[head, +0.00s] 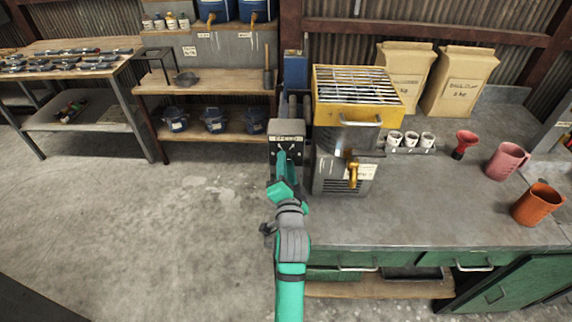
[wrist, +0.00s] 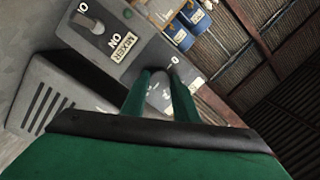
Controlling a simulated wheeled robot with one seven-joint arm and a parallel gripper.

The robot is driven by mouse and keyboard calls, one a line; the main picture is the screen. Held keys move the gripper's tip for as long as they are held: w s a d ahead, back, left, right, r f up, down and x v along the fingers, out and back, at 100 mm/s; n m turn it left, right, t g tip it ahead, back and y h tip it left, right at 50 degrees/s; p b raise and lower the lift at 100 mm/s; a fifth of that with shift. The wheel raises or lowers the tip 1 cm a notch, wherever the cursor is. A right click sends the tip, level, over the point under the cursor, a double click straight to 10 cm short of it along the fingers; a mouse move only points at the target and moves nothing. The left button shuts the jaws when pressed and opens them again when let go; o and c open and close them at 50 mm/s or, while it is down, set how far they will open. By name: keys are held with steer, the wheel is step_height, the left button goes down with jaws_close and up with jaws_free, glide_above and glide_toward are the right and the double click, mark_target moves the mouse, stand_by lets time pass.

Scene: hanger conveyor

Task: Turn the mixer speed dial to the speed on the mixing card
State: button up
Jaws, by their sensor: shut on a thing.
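A dark control box (head: 274,128) with a sign that appears to read SPEED stands at the left end of the workbench in the head view. My gripper (head: 284,158) is at its front face, with my arm hiding its lower part. In the wrist view my two green fingers (wrist: 160,86) are closed around a grey round knob (wrist: 158,98), the speed dial, at the panel. The dial's pointer and most of its scale are hidden. A MIXER label (wrist: 124,44) and a grey switch lever (wrist: 88,22) marked ON and 0 are beside it. I cannot make out a mixing card.
A steel machine (head: 328,168) with a yellow grated hopper (head: 335,116) and a brass tap stands right of the box. Small white cups (head: 411,140), a red funnel-like item (head: 465,140), a pink jug (head: 506,161) and an orange jug (head: 537,203) stand farther right. The bench front is clear.

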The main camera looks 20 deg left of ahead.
steer(key=o, duration=1.1)
steer(key=shift+c, duration=0.2)
steer(key=shift+s, duration=0.1)
steer(key=v, duration=1)
steer(key=shift+s+d, duration=0.2)
steer(key=shift+s, duration=0.05)
steer(key=s+d+f+n+h, duration=0.1)
steer(key=s+d+f+h, duration=0.1)
steer(key=s+d+f, duration=0.4)
steer(key=s+d+f+n+h, duration=0.1)
steer(key=s+d+f+h, duration=0.1)
steer(key=s+d+f, duration=0.4)
steer(key=s+d+f+n+h, duration=0.1)
steer(key=s+n, duration=0.1)
steer(key=s, duration=0.9)
steer(key=s+d+f+n+g+h, duration=0.1)
steer(key=s+d+f+n, duration=0.1)
steer(key=s, duration=1)
steer(key=shift+d+f+n, duration=0.15)
steer(key=shift+f+n, duration=0.1)
steer(key=shift+n, duration=0.35)
